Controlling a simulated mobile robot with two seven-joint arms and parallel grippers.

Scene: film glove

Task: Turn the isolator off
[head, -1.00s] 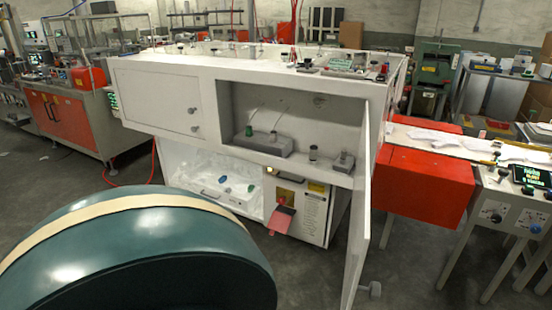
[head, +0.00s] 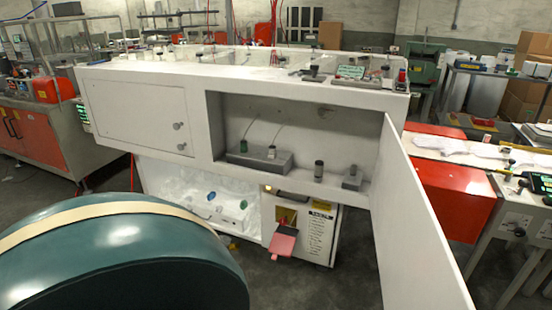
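A white machine cabinet (head: 240,85) stands in front of me. At its lower right, a yellow plate (head: 286,212) with a small red part sits in a panel beside a printed label (head: 320,228). This looks like the isolator, but it is too small to read its setting. A pink-red flap (head: 282,243) sticks out just below it. A white door (head: 415,220) stands open at the cabinet's right side. Neither of my grippers is in view.
The open recess holds a grey block (head: 258,162) and small knobs. A lit white compartment (head: 205,200) is below left. A red box (head: 450,190) stands behind the door. Grey floor (head: 335,285) is clear ahead. A large teal rounded form, unidentified, hides the lower left.

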